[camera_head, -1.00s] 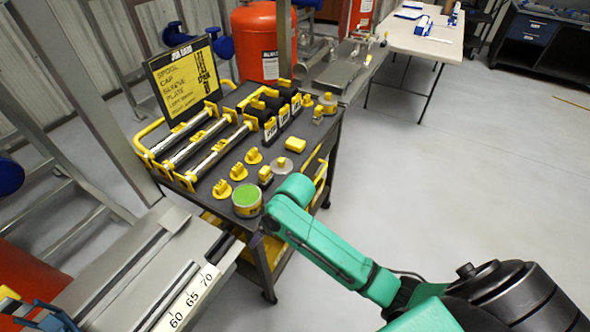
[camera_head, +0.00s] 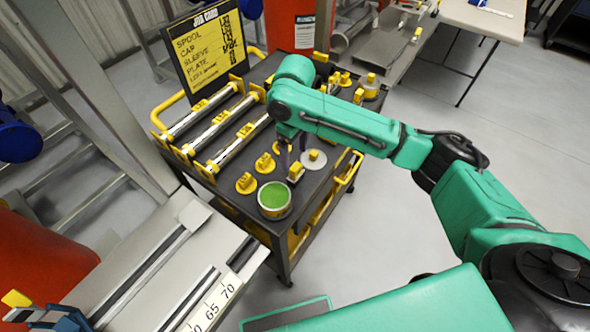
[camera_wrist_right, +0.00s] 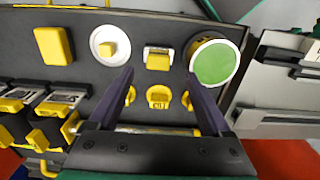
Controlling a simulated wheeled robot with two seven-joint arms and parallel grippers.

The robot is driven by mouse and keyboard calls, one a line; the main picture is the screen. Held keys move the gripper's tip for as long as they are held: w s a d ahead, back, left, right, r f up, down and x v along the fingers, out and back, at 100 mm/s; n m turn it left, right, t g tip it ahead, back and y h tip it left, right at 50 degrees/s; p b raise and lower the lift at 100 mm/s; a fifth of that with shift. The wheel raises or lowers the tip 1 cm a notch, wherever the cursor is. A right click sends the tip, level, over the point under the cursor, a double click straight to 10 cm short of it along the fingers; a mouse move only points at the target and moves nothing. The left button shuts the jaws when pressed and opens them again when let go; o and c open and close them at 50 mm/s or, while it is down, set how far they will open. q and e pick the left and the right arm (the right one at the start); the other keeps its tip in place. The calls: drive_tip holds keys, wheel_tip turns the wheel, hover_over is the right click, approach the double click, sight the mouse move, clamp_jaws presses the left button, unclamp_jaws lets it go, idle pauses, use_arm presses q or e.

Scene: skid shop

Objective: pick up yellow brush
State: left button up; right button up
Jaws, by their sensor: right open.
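My right gripper (camera_head: 292,152) is open and points down over the cart top. Its two dark fingers also show in the right wrist view (camera_wrist_right: 160,80), with no object held between them. A small yellow piece with a pale top and dark part (camera_wrist_right: 158,58) lies just ahead of the fingertips; it looks most like the yellow brush, but I cannot be sure. In the head view this piece (camera_head: 296,172) stands right of the green-topped tin (camera_head: 274,199). A plain yellow block (camera_wrist_right: 53,45) lies further left in the wrist view; my arm hides it in the head view. My left gripper is not in view.
A pale disc with a yellow knob (camera_wrist_right: 109,45) lies beside the brush-like piece, and the green-topped tin (camera_wrist_right: 214,62) stands on its other side. Several yellow knobs (camera_head: 246,183), rollers and a job card board (camera_head: 203,45) crowd the cart. Open floor lies to the right.

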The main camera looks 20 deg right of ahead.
sight(295, 167)
wheel_tip(295, 167, down, 3)
drive_tip(key=shift+s+f, duration=0.1)
drive_tip(key=shift+f, duration=0.1)
drive_tip(key=f, duration=0.2)
drive_tip(key=f+p, duration=0.1)
drive_tip(key=f, duration=0.2)
drive_tip(key=shift+d+f, duration=0.2)
drive_tip(key=shift+f, duration=0.3)
drive_tip(key=c, duration=1.2)
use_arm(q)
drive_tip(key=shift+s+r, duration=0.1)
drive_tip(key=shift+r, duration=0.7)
use_arm(e)
drive_tip(key=shift+o, duration=0.2)
drive_tip(key=shift+r, duration=0.25)
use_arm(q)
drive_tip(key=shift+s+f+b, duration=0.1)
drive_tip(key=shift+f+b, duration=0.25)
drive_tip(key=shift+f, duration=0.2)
use_arm(e)
wheel_tip(295, 167, up, 20)
drive_tip(key=shift+f, duration=0.2)
